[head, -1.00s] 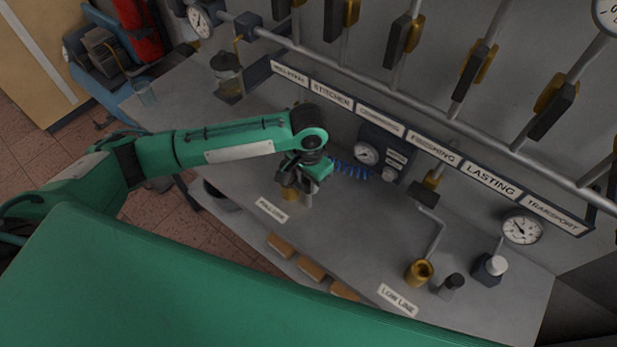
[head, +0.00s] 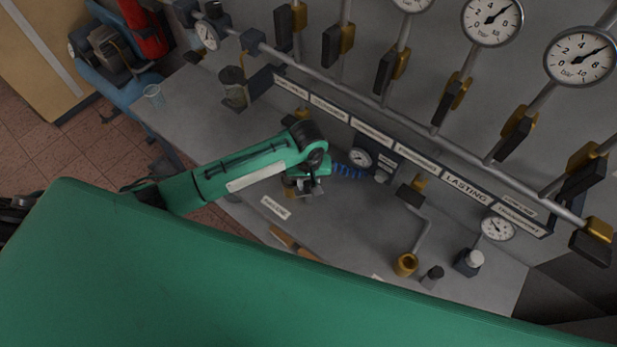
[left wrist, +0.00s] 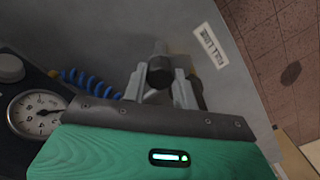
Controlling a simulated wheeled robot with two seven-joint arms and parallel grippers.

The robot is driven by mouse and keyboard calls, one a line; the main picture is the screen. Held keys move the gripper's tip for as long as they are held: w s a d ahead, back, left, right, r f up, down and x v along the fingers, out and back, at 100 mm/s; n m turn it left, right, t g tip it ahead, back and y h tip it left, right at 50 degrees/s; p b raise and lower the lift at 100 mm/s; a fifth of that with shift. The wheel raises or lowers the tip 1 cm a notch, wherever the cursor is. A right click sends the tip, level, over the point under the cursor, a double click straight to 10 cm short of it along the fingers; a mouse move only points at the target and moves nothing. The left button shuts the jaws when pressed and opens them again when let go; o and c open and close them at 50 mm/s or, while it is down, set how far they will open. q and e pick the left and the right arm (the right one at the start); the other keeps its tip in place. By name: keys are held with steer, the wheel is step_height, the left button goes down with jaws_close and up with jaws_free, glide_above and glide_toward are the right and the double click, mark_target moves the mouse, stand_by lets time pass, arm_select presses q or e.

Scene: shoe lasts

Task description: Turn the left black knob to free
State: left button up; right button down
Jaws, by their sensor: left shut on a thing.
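My left gripper (head: 308,190) reaches down to the bench beside a small white label (head: 275,207). In the left wrist view, its two grey fingers (left wrist: 161,85) are shut on a short round black knob (left wrist: 160,70), which sits between the fingertips. In the head view the gripper and arm mostly hide this knob. The knob's exact turn angle cannot be told. My right gripper is not in view.
A pipe rack with black-handled brass valves (head: 450,97) and gauges (head: 492,20) runs behind the bench. A small gauge (head: 360,158) and blue coiled hose (head: 348,172) are close to the gripper. A brass fitting (head: 405,263) and a dark knob (head: 432,276) stand further right.

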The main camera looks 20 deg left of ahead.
mark_target(309, 183)
arm_select(q)
steer(key=n, duration=0.4)
steer(key=shift+n, duration=0.3)
steer(key=shift+w+r+n, duration=0.1)
steer(key=shift+n, duration=1.9)
steer(key=o, duration=0.7)
step_height(309, 183, up, 5)
steer(key=shift+f+b, duration=0.1)
steer(key=shift+b, duration=0.85)
step_height(309, 183, up, 9)
steer(key=p, duration=0.1)
steer(key=shift+p, duration=0.35)
